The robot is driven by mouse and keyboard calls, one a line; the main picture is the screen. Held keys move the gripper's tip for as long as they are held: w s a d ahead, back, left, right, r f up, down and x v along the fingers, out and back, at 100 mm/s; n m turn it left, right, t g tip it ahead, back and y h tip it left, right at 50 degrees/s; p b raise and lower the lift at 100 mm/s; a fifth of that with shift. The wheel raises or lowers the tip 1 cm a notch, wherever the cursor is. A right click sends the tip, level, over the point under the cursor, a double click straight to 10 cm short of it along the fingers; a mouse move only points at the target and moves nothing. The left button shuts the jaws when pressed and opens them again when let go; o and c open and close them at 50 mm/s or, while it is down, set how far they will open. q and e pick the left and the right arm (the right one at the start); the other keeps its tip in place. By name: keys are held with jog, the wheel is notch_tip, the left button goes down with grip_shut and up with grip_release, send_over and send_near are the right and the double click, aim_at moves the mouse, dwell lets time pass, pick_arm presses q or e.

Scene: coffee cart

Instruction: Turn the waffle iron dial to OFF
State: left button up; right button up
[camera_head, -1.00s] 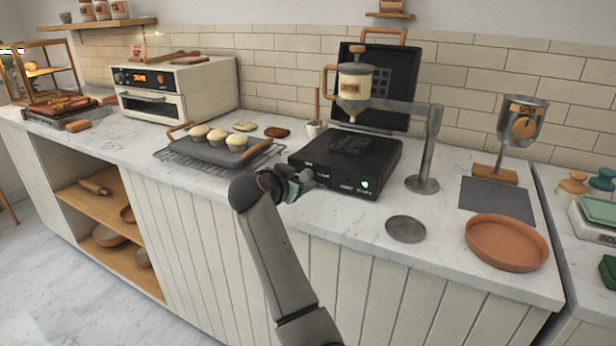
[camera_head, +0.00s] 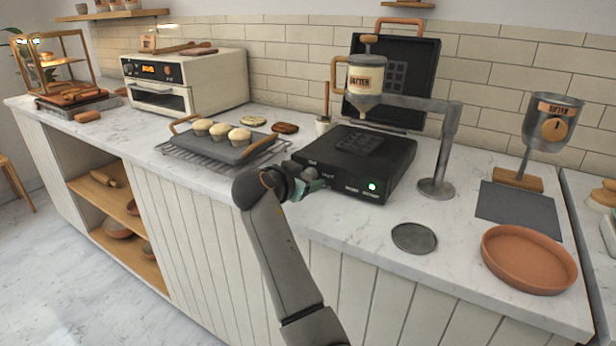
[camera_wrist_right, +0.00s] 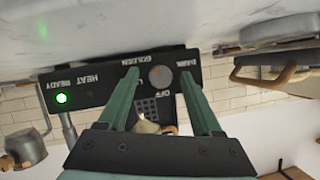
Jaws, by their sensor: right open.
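The waffle iron (camera_head: 372,150) is a black box with its lid standing open behind it and a lit green light on its front. In the right wrist view, its front panel (camera_wrist_right: 92,97) appears upside down with the labels READY, HEAT, GOLDEN, DARK and OFF. The round grey dial (camera_wrist_right: 160,77) lies between the two green fingers of my right gripper (camera_wrist_right: 160,72). The fingers are open, with a gap on each side of the dial. In the head view, my right gripper (camera_head: 314,182) is at the left part of the iron's front and largely covers the dial. My left gripper is not in view.
A batter dispenser (camera_head: 362,80) on a metal stand (camera_head: 437,187) reaches over the iron. A rack with a muffin tray (camera_head: 225,150) stands to the left. A grey disc (camera_head: 414,238) and a terracotta dish (camera_head: 528,260) lie to the right. The counter front edge is close below my gripper.

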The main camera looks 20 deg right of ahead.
grip_shut()
dwell(0.6)
